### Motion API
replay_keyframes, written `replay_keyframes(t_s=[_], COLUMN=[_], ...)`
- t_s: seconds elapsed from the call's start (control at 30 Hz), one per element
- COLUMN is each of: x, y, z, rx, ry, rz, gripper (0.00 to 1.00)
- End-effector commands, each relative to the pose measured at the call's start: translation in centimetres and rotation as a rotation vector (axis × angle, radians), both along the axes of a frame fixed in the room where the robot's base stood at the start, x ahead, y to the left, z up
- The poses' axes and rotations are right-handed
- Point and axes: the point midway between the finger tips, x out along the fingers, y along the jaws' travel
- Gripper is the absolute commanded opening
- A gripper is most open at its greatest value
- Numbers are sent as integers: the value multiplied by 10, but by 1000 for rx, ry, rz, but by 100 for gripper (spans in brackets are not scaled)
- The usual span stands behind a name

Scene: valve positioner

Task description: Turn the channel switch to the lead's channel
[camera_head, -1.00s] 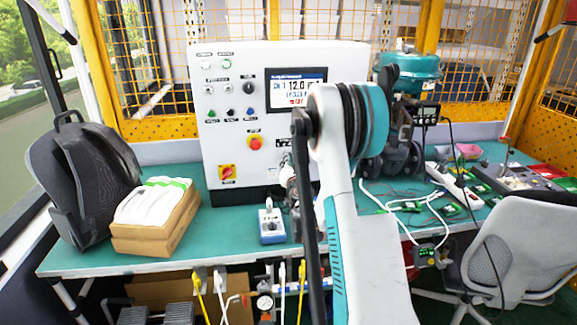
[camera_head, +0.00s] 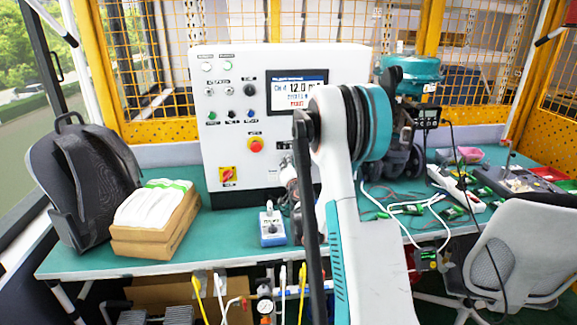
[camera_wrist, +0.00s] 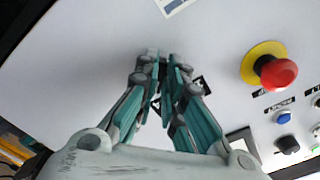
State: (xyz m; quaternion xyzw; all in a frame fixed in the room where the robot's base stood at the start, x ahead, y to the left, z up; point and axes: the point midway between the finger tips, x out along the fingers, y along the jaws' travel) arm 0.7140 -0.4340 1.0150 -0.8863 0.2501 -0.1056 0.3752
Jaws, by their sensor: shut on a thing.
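The control cabinet (camera_head: 235,120) stands on the bench, with a lit screen (camera_head: 298,93) whose small text seems to read Ch 4 and 12.0. My gripper (camera_wrist: 165,58) is closed against the white panel face in the wrist view. Its fingers meet on a small part that they almost wholly cover, apparently the channel switch. A dark label (camera_wrist: 203,84) shows just right of the fingers. In the head view my arm hides most of this spot. I cannot read the switch's pointer. Which lead is meant cannot be told from these frames.
A red emergency stop (camera_wrist: 277,73) on a yellow ring sits right of my fingers. A blue-and-white box (camera_head: 272,229) stands before the cabinet. A backpack (camera_head: 80,180) and carton (camera_head: 155,225) are at left, a valve (camera_head: 400,125) and chair (camera_head: 520,250) at right.

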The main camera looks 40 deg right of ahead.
Motion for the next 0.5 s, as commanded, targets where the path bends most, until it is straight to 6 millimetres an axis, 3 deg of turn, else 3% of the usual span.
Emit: replay_keyframes(t_s=[0.07, 0.1, 0.2, 0.5], x=[0, 0, 0, 0], y=[0, 0, 0, 0], z=[0, 0, 0, 0], rx=[2, 2, 1, 0], ry=[-1, -1, -1, 0], rz=[0, 0, 0, 0], gripper=[0, 11, 29, 29])
